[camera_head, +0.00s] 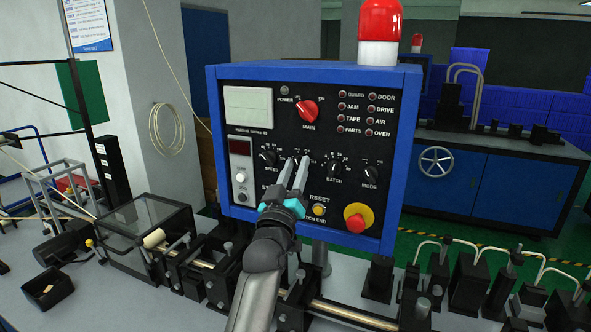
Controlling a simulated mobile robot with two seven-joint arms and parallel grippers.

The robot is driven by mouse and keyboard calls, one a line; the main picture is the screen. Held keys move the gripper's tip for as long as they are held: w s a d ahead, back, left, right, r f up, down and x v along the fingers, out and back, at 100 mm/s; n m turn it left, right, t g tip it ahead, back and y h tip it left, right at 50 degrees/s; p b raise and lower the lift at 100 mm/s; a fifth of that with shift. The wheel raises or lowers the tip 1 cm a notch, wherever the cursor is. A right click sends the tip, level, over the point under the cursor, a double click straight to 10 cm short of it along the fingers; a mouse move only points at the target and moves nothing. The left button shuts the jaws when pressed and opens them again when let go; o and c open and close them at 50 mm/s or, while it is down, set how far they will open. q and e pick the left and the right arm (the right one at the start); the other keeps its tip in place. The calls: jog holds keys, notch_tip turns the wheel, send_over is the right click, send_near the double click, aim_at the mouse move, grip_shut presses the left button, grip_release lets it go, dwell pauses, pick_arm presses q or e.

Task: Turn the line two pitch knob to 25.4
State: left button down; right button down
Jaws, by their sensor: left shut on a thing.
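A blue-framed black control panel (381,150) faces me. Its lower row shows the SPEED knob (268,157), the BATCH knob (335,166) and the MODE knob (370,173). My left gripper (299,162) reaches up from below, its two grey fingers against the panel between SPEED and BATCH. It is shut on the knob there, the pitch knob by its place in the row. The fingers hide most of that knob, its label and its pointer, so its setting cannot be read. My right gripper is not in view.
Close to my left gripper are the yellow RESET button (319,209) and a red emergency stop (355,222) on a yellow base. A red MAIN switch (307,110) sits above. A bench with black blocks and rods (208,262) runs below the panel.

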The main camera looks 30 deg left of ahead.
pick_arm(q)
jog(key=shift+m, duration=0.4)
jog(key=m+h, duration=0.3)
jog(key=m, duration=0.2)
jog(key=shift+t, duration=0.3)
jog(key=shift+m+h, duration=0.9)
jog(key=shift+m, duration=0.75)
jog(key=shift+m+h, duration=0.9)
jog(key=shift+m, duration=0.75)
jog(key=shift+p, duration=0.3)
jog(key=c, duration=0.9)
grip_release()
jog(key=shift+s, duration=0.1)
jog(key=b+v, duration=0.2)
jog(key=v, duration=1.3)
jog(key=shift+r+b, duration=0.15)
jog(key=shift+b, duration=0.2)
jog(key=shift+s+a, duration=0.1)
jog(key=shift+a, duration=0.05)
